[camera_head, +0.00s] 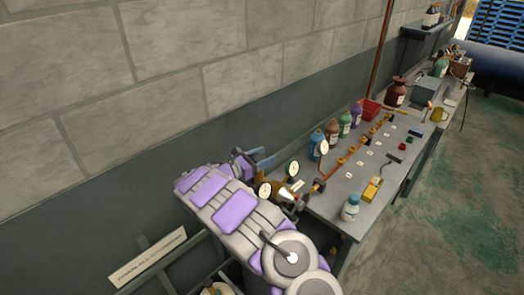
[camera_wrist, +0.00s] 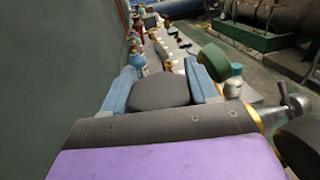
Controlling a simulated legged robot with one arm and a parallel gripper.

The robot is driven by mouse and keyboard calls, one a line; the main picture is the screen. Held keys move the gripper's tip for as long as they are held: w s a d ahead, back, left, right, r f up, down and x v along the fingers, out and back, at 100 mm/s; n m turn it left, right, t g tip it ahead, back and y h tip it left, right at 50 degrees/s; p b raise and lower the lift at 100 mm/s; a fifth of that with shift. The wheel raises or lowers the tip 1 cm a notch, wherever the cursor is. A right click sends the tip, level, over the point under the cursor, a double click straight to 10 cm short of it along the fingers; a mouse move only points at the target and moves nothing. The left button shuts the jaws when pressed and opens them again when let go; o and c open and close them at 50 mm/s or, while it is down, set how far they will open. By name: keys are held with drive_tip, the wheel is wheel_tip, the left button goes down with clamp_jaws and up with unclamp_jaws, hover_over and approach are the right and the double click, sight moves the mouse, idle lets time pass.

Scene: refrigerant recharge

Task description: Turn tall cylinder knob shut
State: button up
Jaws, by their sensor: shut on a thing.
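My gripper (camera_head: 258,158) is near the wall, at the near end of the workbench, just left of a brass fitting (camera_head: 284,192) with two white-faced gauges (camera_head: 292,168). In the wrist view its two blue fingers (camera_wrist: 163,72) stand apart on either side of a dark grey rounded block (camera_wrist: 160,93). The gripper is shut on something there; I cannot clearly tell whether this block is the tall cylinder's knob. The cylinder's body is not clearly seen; my arm covers much of that area. A dark green round part (camera_wrist: 219,62) and a silver valve fitting (camera_wrist: 291,101) show right of the fingers.
The workbench (camera_head: 335,212) carries several bottles, a red bin (camera_head: 371,110), a yellow tool (camera_head: 373,189) and a white bottle (camera_head: 350,207). The block wall (camera_head: 150,110) runs close along the left. The green floor (camera_head: 460,210) right of the bench is open.

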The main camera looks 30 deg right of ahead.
drive_tip(key=m+g, duration=0.1)
drive_tip(key=m+g+p, duration=0.1)
drive_tip(key=g, duration=0.1)
drive_tip(key=shift+s+f, duration=0.15)
drive_tip(key=shift+f, duration=0.25)
drive_tip(key=shift+s+a+m+g+p, duration=0.1)
drive_tip(key=shift+m+g+p, duration=0.1)
drive_tip(key=shift+m+g, duration=0.55)
drive_tip(key=shift+s+m+g+p, duration=0.15)
drive_tip(key=shift+m+g, duration=0.2)
drive_tip(key=shift+g, duration=0.7)
drive_tip(key=shift+m+g+y, duration=0.3)
drive_tip(key=shift+m+g, duration=0.2)
drive_tip(key=shift+g, duration=0.4)
drive_tip(key=shift+s, duration=0.1)
